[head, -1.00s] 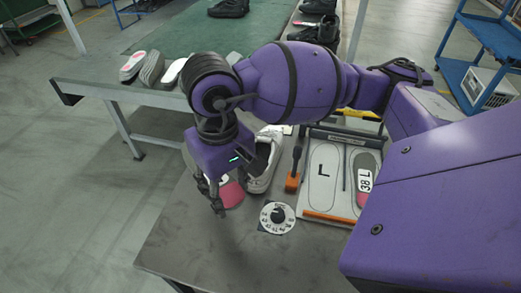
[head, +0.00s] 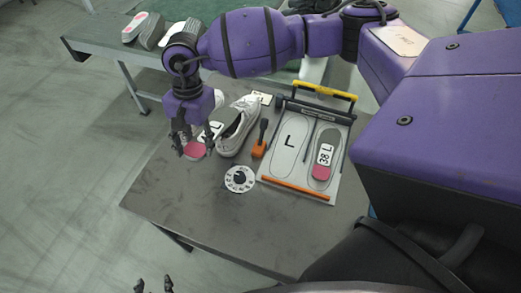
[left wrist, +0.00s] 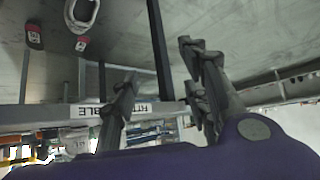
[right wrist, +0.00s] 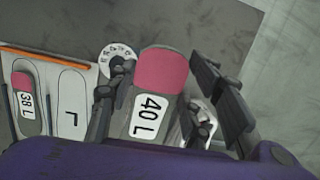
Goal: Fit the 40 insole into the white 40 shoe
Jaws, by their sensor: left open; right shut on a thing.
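The 40 insole (right wrist: 160,80), with a pink end and a white "40 L" label, lies between the fingers of my right gripper (right wrist: 165,95) in the right wrist view. My right gripper (head: 195,146) is shut on it at the left of the table in the head view. I cannot tell how far it is above the tabletop. The white shoe (head: 238,128) stands just right of that gripper, its opening facing up; its size mark is not readable. My left gripper (left wrist: 160,95) is open and empty; its tips show at the bottom of the head view (head: 153,285).
A dial (head: 240,179) lies in front of the shoe. An orange-based tool (head: 259,148) stands right of it. A board (head: 270,175) with foot outlines carries the 38 L insole (head: 322,165). The table's front (head: 230,225) is clear.

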